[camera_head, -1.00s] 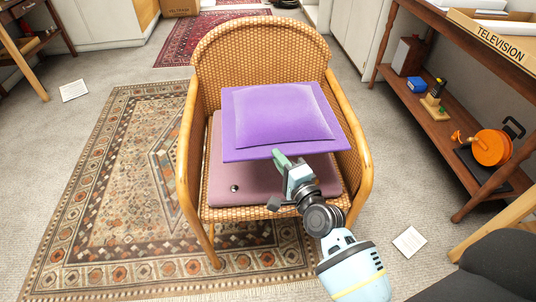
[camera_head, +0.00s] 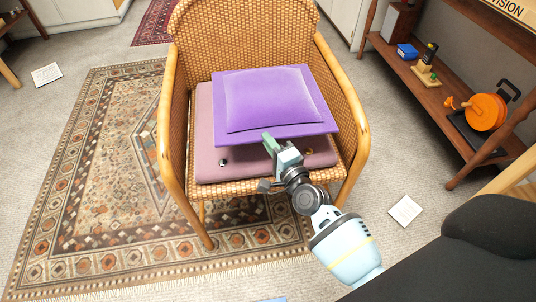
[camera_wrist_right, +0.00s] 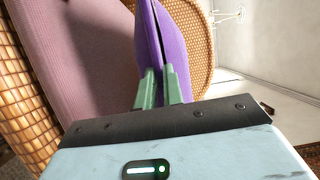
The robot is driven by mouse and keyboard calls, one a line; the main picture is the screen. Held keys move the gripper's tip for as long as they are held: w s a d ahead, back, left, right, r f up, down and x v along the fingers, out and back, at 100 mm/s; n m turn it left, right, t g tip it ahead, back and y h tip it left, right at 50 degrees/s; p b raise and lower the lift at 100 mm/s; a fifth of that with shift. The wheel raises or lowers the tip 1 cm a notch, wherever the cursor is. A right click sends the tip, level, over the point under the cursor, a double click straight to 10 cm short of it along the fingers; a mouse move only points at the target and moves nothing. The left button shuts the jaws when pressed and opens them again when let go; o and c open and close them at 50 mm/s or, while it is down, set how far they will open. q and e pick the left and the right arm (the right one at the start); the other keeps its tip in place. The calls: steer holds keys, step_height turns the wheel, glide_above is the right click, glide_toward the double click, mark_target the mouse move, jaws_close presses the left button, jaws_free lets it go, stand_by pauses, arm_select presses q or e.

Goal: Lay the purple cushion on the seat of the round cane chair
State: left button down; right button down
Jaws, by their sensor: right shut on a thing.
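The purple cushion (camera_head: 272,98) is over the seat of the cane chair (camera_head: 240,38) in the head view. My right gripper (camera_head: 270,143) is shut on the cushion's near edge. In the right wrist view, the green fingers (camera_wrist_right: 160,88) pinch the edge of the purple cushion (camera_wrist_right: 160,45). A pink seat pad (camera_head: 207,135) lies on the chair seat, partly hidden under the purple cushion. In the right wrist view, the pink pad (camera_wrist_right: 85,45) is beside the purple cushion with a gap at the gripper's end. Contact farther back is hidden. My left gripper is not in view.
The chair's curved armrests (camera_head: 170,120) flank the seat. A patterned rug (camera_head: 100,150) lies under and left of the chair. A wooden shelf (camera_head: 470,130) with an orange item (camera_head: 487,112) stands at right. Paper sheets (camera_head: 405,210) lie on the grey floor.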

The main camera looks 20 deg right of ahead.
steer(key=shift+f+b, duration=1.55)
steer(key=shift+f, duration=0.85)
steer(key=shift+r, duration=0.15)
steer(key=c, duration=1.5)
jaws_free()
steer(key=shift+f, duration=0.2)
steer(key=shift+s+r, duration=0.1)
steer(key=shift+s, duration=0.05)
steer(key=s, duration=0.4)
steer(key=s+p, duration=0.1)
steer(key=s, duration=0.2)
steer(key=s+p, duration=0.1)
steer(key=s, duration=0.3)
steer(key=shift+s+d, duration=0.35)
steer(key=shift+d, duration=0.05)
